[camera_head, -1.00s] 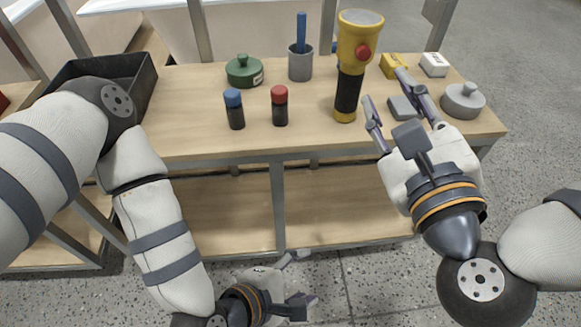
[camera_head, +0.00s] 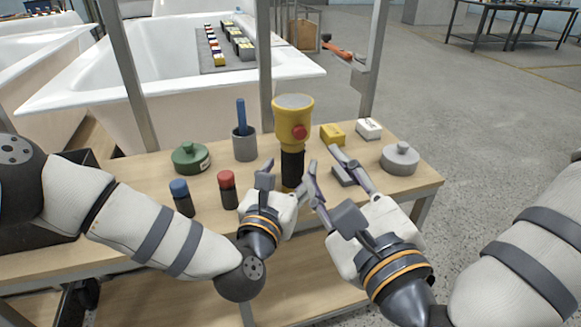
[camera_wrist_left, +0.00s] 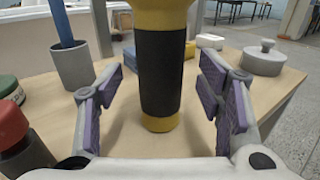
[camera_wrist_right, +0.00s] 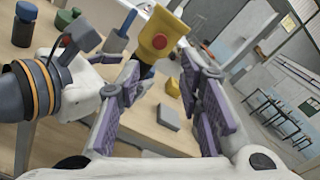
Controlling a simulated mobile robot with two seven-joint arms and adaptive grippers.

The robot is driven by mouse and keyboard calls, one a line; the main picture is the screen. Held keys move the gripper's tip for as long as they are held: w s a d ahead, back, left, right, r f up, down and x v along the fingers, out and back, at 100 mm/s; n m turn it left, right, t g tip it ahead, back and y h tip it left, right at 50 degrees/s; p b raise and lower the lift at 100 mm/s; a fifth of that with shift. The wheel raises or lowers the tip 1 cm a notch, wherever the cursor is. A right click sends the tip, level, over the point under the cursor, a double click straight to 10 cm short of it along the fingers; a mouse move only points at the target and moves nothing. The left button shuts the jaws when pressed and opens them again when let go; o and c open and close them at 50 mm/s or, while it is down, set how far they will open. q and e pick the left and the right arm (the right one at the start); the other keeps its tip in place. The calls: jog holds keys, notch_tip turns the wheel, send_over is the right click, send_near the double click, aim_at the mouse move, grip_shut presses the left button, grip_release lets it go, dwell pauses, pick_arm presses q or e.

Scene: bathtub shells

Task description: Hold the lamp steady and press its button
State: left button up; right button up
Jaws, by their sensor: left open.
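The lamp is a yellow torch (camera_head: 293,125) with a black grip and a red button (camera_head: 299,132) on its head. It stands upright on the wooden table. My left gripper (camera_head: 288,182) is open in front of the grip; in the left wrist view the black grip (camera_wrist_left: 160,75) stands between and beyond its spread purple-padded fingers (camera_wrist_left: 165,105), with gaps on both sides. My right gripper (camera_head: 338,180) is to the right of the lamp and apart from it. In the right wrist view its fingers (camera_wrist_right: 160,105) are spread and empty, and the lamp's yellow head (camera_wrist_right: 158,38) shows beyond them.
A grey cup (camera_head: 245,147) with a blue rod, a green lidded pot (camera_head: 190,158), and blue-capped (camera_head: 182,197) and red-capped (camera_head: 228,190) bottles stand left. Yellow (camera_head: 332,134) and white (camera_head: 369,128) blocks, a grey block (camera_head: 345,177) and a grey knobbed weight (camera_head: 400,159) are right.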

pick_arm(q)
jog(key=shift+x, duration=1.25)
jog(key=c, duration=1.4)
pick_arm(e)
grip_shut()
